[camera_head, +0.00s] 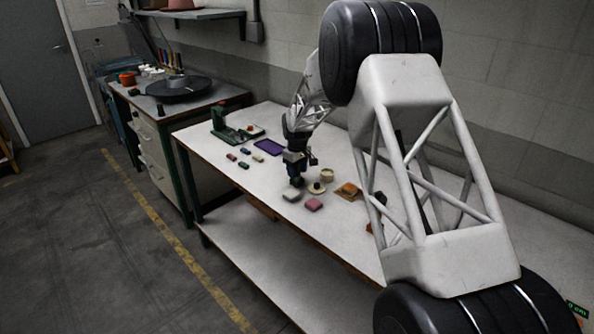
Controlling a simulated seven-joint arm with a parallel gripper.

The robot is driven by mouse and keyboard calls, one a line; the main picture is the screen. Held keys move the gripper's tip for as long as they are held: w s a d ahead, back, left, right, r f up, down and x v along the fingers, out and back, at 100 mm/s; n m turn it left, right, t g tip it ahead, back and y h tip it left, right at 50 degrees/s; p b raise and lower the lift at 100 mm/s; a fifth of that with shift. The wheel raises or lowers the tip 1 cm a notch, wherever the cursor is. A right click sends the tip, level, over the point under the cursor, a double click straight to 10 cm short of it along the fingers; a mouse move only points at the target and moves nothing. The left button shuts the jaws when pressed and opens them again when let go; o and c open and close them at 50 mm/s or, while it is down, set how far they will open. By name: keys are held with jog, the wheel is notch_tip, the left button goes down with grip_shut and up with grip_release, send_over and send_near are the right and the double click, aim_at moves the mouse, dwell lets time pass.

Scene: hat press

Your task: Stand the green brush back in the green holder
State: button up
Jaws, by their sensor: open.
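My gripper (298,180) points down over the middle of the white table, its jaws open. It is just behind a pale grey-white block (291,195) and left of a small dark-topped round piece (317,188); whether it touches either is too small to tell. A green upright piece with a flat green base (224,130) stands at the table's far left end; I cannot tell if this is the green holder. Small green pieces (243,165) lie among other little blocks in front of it. I cannot make out which thing is the green brush.
A purple tray (269,146) lies left of my gripper. A pink block (313,205), a cream cup (326,175) and an orange-brown piece (348,190) are right of it. The white table (262,187) is bare along its front. My arm hides its right part.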

jog(key=shift+r, duration=0.1)
notch_tip(320, 180, up, 12)
jog(key=shift+r, duration=0.1)
dwell(0.7)
dwell(0.4)
jog(key=shift+s, duration=0.1)
jog(key=shift+s+d+r, duration=0.2)
jog(key=shift+r, duration=0.05)
jog(key=s+d+r+m, duration=0.1)
jog(key=s+d+r, duration=0.35)
jog(key=s, duration=0.45)
jog(key=s+d+r+m+t, duration=0.1)
jog(key=s+d+r+m, duration=0.15)
jog(key=s+r, duration=0.5)
jog(key=s+d+r+m, duration=0.1)
jog(key=s+d+r, duration=0.3)
jog(key=s, duration=0.7)
jog(key=s+d+f+m, duration=0.1)
jog(key=s+d+f, duration=0.1)
jog(key=s, duration=0.9)
jog(key=s+d+f+m+t, duration=0.1)
jog(key=s+d+f+m, duration=0.1)
jog(key=s, duration=0.9)
jog(key=s+d+f+m, duration=0.1)
jog(key=s+d, duration=0.2)
jog(key=s, duration=0.9)
jog(key=shift+d+f+m+t, duration=0.3)
jog(key=shift+d+f+m, duration=0.05)
jog(key=shift+f, duration=0.05)
